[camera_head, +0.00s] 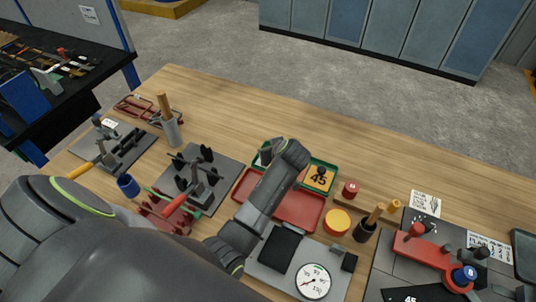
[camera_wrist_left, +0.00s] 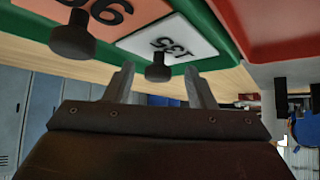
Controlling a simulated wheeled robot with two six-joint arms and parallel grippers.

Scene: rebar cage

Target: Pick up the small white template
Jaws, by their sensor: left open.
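The small white template (camera_wrist_left: 168,42), marked 135, has a black knob (camera_wrist_left: 158,70) and shows in the left wrist view in the green tray (camera_wrist_left: 212,22). My left gripper (camera_wrist_left: 160,80) is open, and the knob appears between its fingertips in that view. I cannot tell whether the fingers touch it. An orange template (camera_wrist_left: 95,12) with its own black knob is beside the white one. My right gripper is not in view.
A red tray (camera_head: 298,210) lies in front of the green tray. A round gauge (camera_head: 313,281), a yellow roll (camera_head: 337,222) and a red-capped item (camera_head: 350,189) stand nearby. A grey fixture (camera_head: 202,178) is left of the arm. The wood table behind is clear.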

